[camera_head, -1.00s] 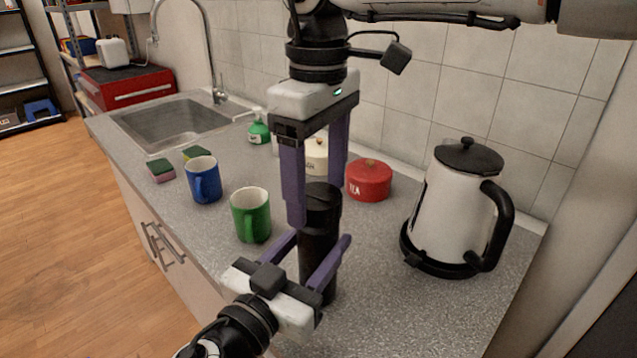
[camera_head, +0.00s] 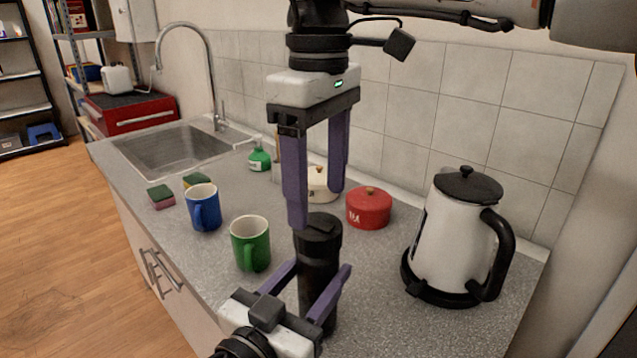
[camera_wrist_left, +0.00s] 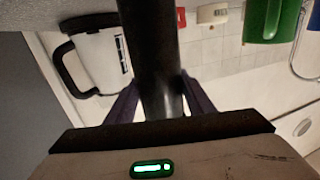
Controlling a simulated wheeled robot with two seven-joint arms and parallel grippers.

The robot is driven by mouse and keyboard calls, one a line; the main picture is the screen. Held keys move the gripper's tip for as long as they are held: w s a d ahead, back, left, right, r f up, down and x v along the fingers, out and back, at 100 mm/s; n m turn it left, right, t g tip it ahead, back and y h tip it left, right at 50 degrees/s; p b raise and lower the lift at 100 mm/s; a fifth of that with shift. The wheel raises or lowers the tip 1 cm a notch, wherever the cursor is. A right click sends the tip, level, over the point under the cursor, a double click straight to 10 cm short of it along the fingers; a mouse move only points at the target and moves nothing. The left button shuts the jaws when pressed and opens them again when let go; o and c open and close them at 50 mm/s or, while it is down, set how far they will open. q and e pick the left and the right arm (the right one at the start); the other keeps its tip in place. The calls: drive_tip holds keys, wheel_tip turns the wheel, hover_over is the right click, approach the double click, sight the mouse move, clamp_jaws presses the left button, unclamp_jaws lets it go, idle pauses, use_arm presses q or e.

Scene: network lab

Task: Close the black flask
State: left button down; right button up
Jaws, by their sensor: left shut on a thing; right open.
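The black flask (camera_head: 318,265) stands upright near the front of the counter, with a black top piece on it. I cannot tell whether that top is fully seated. My left gripper (camera_head: 310,292) is shut around the flask's lower body. The left wrist view also shows the dark flask (camera_wrist_left: 152,60) between the purple fingers. My right gripper (camera_head: 318,205) points down from above. Its purple fingers are apart, with the left fingertip just above or beside the flask's top. It holds nothing that I can see.
A green mug (camera_head: 250,243) and a blue mug (camera_head: 203,208) stand left of the flask. A red tin (camera_head: 369,208) and a cream tin (camera_head: 322,186) stand behind it. A white kettle (camera_head: 455,235) is to the right. The sink (camera_head: 175,152) is at back left.

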drive_tip(key=n, duration=0.6)
drive_tip(key=shift+a+r, duration=0.1)
drive_tip(key=n, duration=0.6)
drive_tip(key=shift+s+a+r+n, duration=0.1)
drive_tip(key=shift+r+n, duration=0.05)
drive_tip(key=shift+n, duration=0.25)
drive_tip(key=n, duration=0.4)
drive_tip(key=shift+r+n, duration=0.1)
drive_tip(key=shift+n, duration=0.2)
drive_tip(key=n, duration=0.6)
drive_tip(key=shift+r, duration=0.15)
drive_tip(key=n, duration=0.4)
drive_tip(key=shift+r+n, duration=0.15)
drive_tip(key=shift+n, duration=0.15)
drive_tip(key=n, duration=0.6)
drive_tip(key=shift+r+n, duration=0.15)
drive_tip(key=shift+n, duration=0.15)
drive_tip(key=n, duration=0.6)
drive_tip(key=shift+r, duration=0.15)
drive_tip(key=n, duration=0.6)
drive_tip(key=shift+r, duration=0.15)
